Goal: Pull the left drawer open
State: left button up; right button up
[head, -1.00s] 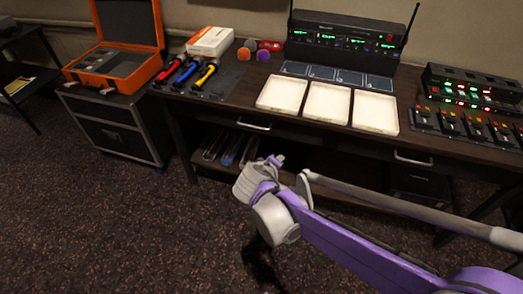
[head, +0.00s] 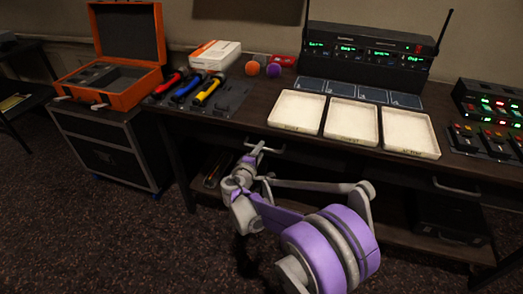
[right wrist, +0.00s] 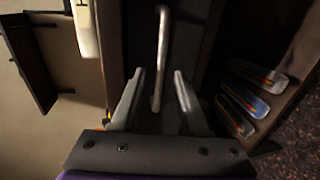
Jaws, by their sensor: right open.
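The left drawer (head: 217,133) is a dark front under the desk top and looks shut. Its pale bar handle (head: 277,151) is partly hidden behind my right gripper (head: 254,153) in the head view. The right gripper is open, with its fingers pointing at the drawer front. In the right wrist view, the handle (right wrist: 161,50) runs lengthwise between the two open fingers (right wrist: 158,84). Its near end lies in the gap, and neither finger visibly touches it. My left gripper is not in view.
The desk top bears three cream trays (head: 351,123), a radio rack (head: 365,52) and colored microphones (head: 207,90). A second drawer handle (head: 457,188) is at the right. A black case (head: 105,145) with an open orange case (head: 120,88) stands at the left. Items lie on the shelf below.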

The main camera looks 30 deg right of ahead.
jog(key=shift+x, duration=1.45)
grip_shut()
dwell(0.3)
